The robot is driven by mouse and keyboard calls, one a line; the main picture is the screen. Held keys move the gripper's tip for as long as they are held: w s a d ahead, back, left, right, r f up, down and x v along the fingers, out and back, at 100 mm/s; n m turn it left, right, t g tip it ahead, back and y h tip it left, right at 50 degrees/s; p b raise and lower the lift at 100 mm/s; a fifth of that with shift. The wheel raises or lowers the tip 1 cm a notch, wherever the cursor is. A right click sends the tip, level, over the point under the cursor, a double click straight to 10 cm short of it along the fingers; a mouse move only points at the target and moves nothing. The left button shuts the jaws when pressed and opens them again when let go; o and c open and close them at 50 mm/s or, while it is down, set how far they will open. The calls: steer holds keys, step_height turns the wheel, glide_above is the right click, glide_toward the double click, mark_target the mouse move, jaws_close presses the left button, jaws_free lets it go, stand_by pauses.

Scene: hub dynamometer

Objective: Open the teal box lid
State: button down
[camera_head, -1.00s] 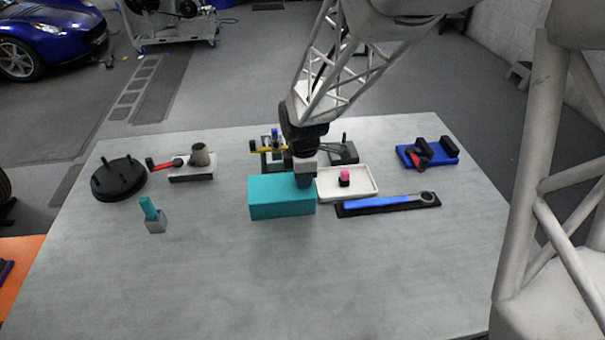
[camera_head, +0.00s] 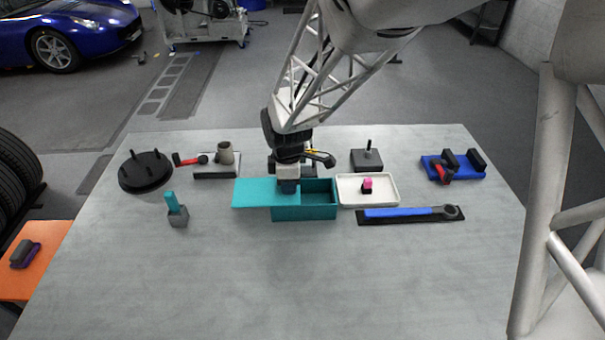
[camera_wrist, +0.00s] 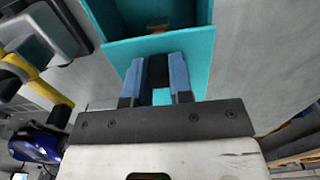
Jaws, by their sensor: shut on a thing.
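The teal box (camera_head: 305,213) stands near the middle of the table. Its teal lid (camera_head: 252,193) is slid to the left, overhanging the box's left side, and the right part of the box is open from above. My gripper (camera_head: 288,187) points down at the lid's right part and is shut on the lid.
A white tray (camera_head: 391,202) with a pink and black block (camera_head: 367,185) stands close to the box's right. A blue wrench (camera_head: 400,213) lies in front of it. A grey holder with a teal piece (camera_head: 174,205) stands left of the lid. The table's front is clear.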

mark_target(270, 191)
steer(key=shift+a, duration=2.55)
steer(key=c, duration=1)
jaws_free()
steer(key=shift+r, duration=0.15)
step_height(270, 191, up, 8)
steer(key=shift+f, duration=0.2)
